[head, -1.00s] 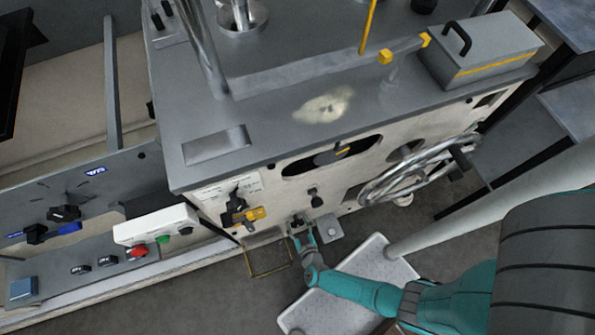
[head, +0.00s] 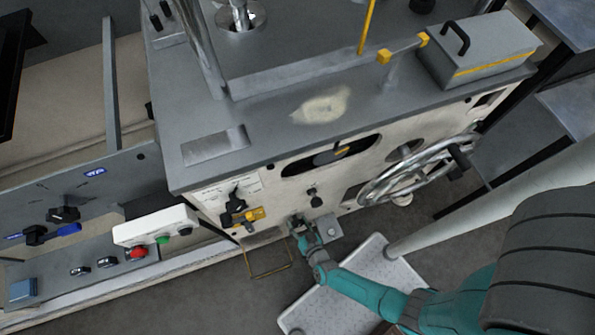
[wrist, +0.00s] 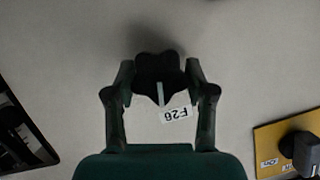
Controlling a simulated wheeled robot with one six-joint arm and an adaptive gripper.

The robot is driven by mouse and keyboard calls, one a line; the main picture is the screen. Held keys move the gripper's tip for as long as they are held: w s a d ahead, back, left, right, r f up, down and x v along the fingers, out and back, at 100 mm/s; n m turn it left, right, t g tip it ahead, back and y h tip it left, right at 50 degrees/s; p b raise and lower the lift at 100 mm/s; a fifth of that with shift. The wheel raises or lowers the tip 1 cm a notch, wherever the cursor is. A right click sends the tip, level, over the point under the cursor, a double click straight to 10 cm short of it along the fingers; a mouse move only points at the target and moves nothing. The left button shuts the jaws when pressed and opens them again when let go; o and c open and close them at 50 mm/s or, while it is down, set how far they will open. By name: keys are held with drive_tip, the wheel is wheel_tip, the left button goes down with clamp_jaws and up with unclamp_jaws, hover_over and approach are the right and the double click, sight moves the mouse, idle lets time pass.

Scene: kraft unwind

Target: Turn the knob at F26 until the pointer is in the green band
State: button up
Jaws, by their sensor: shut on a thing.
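The F26 knob (wrist: 158,68) is black and lobed, with a white line on it, in the middle of the wrist view. Its white F26 label (wrist: 178,114) reads upside down there. My gripper (wrist: 159,78) is shut on the knob, one finger at each side. In the head view my gripper (head: 299,223) is at the lower front of the pale machine panel, and it largely hides the knob. A dark-framed window (wrist: 22,135) is cut off at the left of the wrist view. I cannot make out a green band or its pointer.
A yellow plate with a black knob (wrist: 300,150) is at the wrist view's right edge. A pale step (head: 340,295) stands below.

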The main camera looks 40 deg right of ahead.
drive_tip(key=shift+s+d+f+m+t+y, duration=0.1)
drive_tip(key=shift+m+t+y, duration=0.25)
drive_tip(key=shift+m, duration=0.55)
drive_tip(key=shift+d+m+t+y, duration=0.15)
drive_tip(key=shift+m+y, duration=0.4)
drive_tip(key=shift+m, duration=0.35)
drive_tip(key=shift+a, duration=0.1)
drive_tip(key=o, duration=1.2)
drive_tip(key=shift+c, duration=0.2)
drive_tip(key=v, duration=0.7)
drive_tip(key=shift+s, duration=0.2)
drive_tip(key=shift+s, duration=0.1)
